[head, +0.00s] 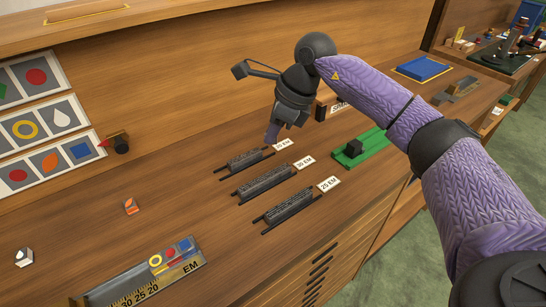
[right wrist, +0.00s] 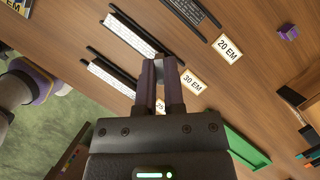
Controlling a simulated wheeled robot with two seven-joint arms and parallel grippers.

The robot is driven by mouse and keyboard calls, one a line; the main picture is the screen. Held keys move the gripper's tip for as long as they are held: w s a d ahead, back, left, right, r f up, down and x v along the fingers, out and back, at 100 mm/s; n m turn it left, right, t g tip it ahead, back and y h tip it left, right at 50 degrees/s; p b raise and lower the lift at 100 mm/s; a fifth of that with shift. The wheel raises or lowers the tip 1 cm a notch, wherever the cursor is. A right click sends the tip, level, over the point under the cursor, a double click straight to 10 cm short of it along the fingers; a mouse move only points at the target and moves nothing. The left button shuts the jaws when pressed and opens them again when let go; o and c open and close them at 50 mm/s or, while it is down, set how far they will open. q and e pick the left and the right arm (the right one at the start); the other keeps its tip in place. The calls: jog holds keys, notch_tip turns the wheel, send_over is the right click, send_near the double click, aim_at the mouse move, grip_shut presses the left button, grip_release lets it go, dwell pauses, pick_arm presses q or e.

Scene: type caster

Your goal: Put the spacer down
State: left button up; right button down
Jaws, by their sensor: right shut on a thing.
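My right gripper (head: 273,133) hangs over the desk near the label end of the 20 EM rack (head: 245,160). In the right wrist view its fingers (right wrist: 161,75) are shut on a small pale grey piece, the spacer (right wrist: 160,64), mostly hidden between the fingertips. A composing stick (head: 190,267) holds ring, red-dot and blue-square tiles. My left gripper is out of view.
An orange-leaf tile (head: 131,206) and a white-drop tile (head: 23,257) lie loose on the desk. A green tray (head: 375,142) with a dark block lies right of the racks. A blue tray (head: 423,68) is farther back. Bare wood lies left of the racks.

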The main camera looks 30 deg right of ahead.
aim_at(286, 154)
jog(key=w+d+m+t+h+b, duration=0.1)
jog(key=w+d+m+t+h, duration=0.15)
jog(key=d+m, duration=0.5)
jog(key=shift+m+g+h, duration=0.35)
jog(key=shift+m+g, duration=0.1)
jog(key=shift+m, duration=0.4)
jog(key=f+b, duration=0.1)
jog(key=f, duration=0.2)
jog(key=f+b, duration=0.1)
jog(key=f, duration=0.2)
jog(key=a+f+b, duration=0.1)
jog(key=f, duration=0.2)
jog(key=shift+w, duration=0.15)
jog(key=shift+f, duration=0.15)
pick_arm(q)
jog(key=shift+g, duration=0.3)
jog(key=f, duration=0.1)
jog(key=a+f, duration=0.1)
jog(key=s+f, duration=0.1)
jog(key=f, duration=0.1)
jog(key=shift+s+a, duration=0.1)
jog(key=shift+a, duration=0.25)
pick_arm(e)
jog(key=c, duration=0.7)
grip_release()
jog(key=shift+c, duration=0.2)
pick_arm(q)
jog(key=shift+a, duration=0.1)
